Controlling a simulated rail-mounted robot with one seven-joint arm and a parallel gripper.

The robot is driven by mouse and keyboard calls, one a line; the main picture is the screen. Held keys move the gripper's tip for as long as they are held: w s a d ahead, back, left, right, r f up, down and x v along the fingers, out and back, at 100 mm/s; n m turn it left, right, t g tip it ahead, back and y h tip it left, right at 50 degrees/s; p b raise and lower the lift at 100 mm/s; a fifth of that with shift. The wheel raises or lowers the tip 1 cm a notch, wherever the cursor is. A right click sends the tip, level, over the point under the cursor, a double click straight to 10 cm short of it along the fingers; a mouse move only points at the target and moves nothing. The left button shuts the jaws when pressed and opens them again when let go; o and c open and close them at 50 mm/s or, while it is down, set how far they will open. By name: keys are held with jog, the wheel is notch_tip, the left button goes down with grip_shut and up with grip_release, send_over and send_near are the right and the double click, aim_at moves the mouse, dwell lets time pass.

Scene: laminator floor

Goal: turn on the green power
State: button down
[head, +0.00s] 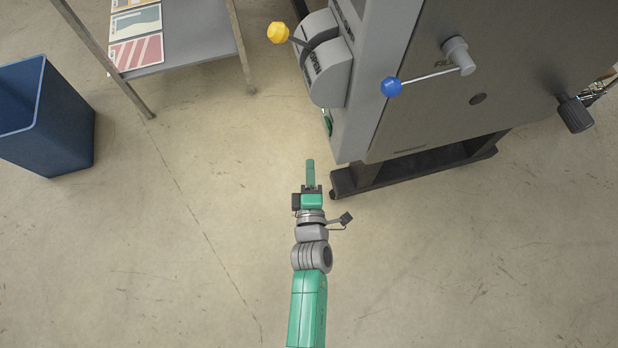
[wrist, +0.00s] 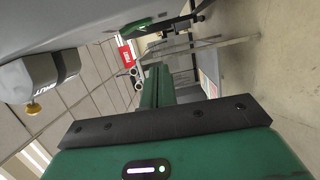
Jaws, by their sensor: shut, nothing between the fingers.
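The green power control (head: 327,122) shows as a small green part low on the left side of the grey machine, seen edge-on in the head view. In the wrist view a green part (wrist: 137,25) sits on the machine's grey side panel; its on or off position is too small to read. My gripper (head: 310,162) is shut and empty, its green fingers together. It is below and slightly left of the green control in the head picture, apart from the machine. The closed fingers (wrist: 156,84) also show in the wrist view.
The machine (head: 400,130) carries a yellow knob (head: 278,33) on a lever and a blue knob (head: 391,87) on a rod. Its dark foot (head: 340,184) is just right of my gripper. A table (head: 190,60) with printed sheets and a blue bin (head: 60,125) stand left. Floor between is clear.

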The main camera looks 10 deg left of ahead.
jog(key=s, duration=0.3)
